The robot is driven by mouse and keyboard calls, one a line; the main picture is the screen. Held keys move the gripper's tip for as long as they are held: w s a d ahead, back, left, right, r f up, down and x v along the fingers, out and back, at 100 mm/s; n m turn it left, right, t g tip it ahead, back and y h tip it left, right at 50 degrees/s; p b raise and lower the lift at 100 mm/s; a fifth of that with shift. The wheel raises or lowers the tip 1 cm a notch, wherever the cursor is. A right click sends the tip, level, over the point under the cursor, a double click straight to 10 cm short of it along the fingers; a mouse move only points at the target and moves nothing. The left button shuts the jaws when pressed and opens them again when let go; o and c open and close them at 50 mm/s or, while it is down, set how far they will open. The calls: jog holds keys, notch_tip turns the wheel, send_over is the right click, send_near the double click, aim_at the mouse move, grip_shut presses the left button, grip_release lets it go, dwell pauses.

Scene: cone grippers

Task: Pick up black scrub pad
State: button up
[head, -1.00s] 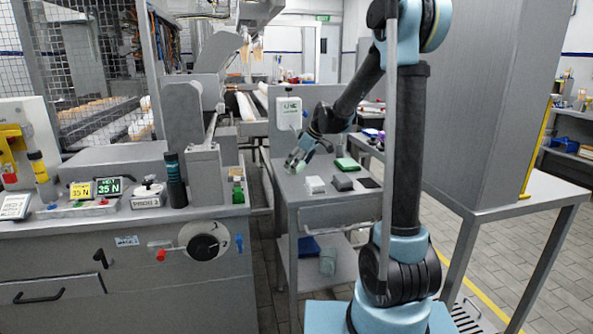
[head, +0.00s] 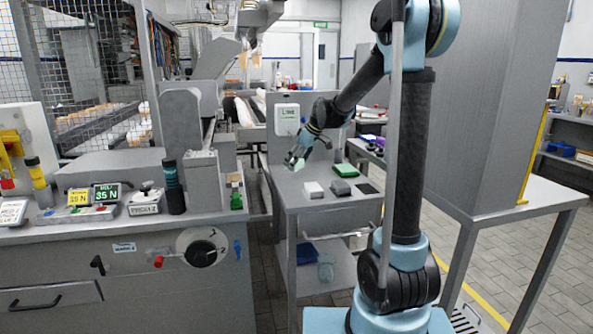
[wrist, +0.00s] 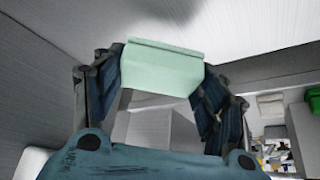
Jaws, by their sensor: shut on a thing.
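My gripper (head: 296,158) is shut on a pale green block-like pad (wrist: 160,68), held between the two fingers in the wrist view. In the head view this pad is small and appears just above the left part of the grey cart top (head: 295,197). A flat black pad (head: 367,189) lies at the right of the cart top, apart from my gripper. A dark grey block (head: 340,187) and a white block (head: 313,190) lie in a row to its left. A green pad (head: 345,170) lies behind them.
A grey machine with a control panel (head: 105,210) stands to the left of the cart. A white box (head: 287,119) is on the cart's back panel. A tall grey cabinet (head: 480,110) stands at the right. The front of the cart top is clear.

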notch_tip(320, 180, up, 3)
jog(key=shift+r, duration=0.1)
jog(key=s+d, duration=0.1)
jog(key=s, duration=0.5)
jog(key=s+d, duration=0.2)
jog(key=s, duration=0.4)
jog(key=s+d, duration=0.2)
jog(key=s, duration=0.4)
jog(key=shift+s+d, duration=0.2)
jog(key=shift+s, duration=0.2)
jog(key=shift+o, duration=0.2)
